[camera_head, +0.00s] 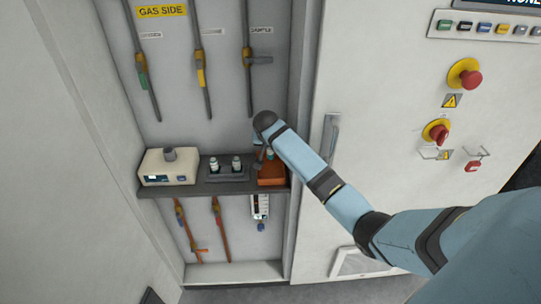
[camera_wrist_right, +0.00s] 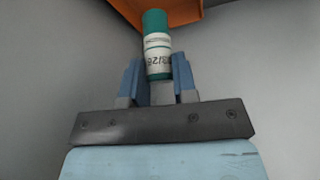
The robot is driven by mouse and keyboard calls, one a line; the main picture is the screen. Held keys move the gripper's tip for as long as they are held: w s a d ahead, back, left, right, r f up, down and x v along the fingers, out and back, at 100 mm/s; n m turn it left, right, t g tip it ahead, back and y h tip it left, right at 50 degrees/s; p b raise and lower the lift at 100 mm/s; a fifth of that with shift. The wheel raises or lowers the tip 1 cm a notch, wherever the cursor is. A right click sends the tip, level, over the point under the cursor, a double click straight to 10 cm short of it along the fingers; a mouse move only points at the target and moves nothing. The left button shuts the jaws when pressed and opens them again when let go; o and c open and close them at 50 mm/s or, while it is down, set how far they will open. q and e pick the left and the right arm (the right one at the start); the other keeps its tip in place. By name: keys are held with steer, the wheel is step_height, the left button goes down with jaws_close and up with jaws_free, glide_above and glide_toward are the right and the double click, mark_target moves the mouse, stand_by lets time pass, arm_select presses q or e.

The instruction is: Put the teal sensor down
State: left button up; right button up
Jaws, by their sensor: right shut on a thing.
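The teal sensor (camera_wrist_right: 156,42) is a small upright-looking cylinder with a white printed label, seen in the right wrist view. My right gripper (camera_wrist_right: 157,72) is shut on its lower, labelled end, with one blue finger on each side. The sensor's teal end points away from the gripper, toward an orange surface. In the head view my right gripper (camera_head: 264,156) is at the orange box on the shelf's right end. A bit of teal (camera_head: 270,155) shows there. Whether the sensor touches the box is unclear. My left gripper is out of view.
The grey shelf (camera_head: 212,189) also holds a beige instrument (camera_head: 166,166) and a dark tray (camera_head: 227,174) with two small vials. The orange box (camera_head: 271,175) stands close to the recess's right wall. Valve pipes hang above and below. A white door with a handle (camera_head: 330,135) is at right.

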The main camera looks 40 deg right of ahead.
mark_target(270, 156)
steer(key=shift+f, duration=2.85)
steer(key=shift+f, duration=0.1)
steer(key=o, duration=0.9)
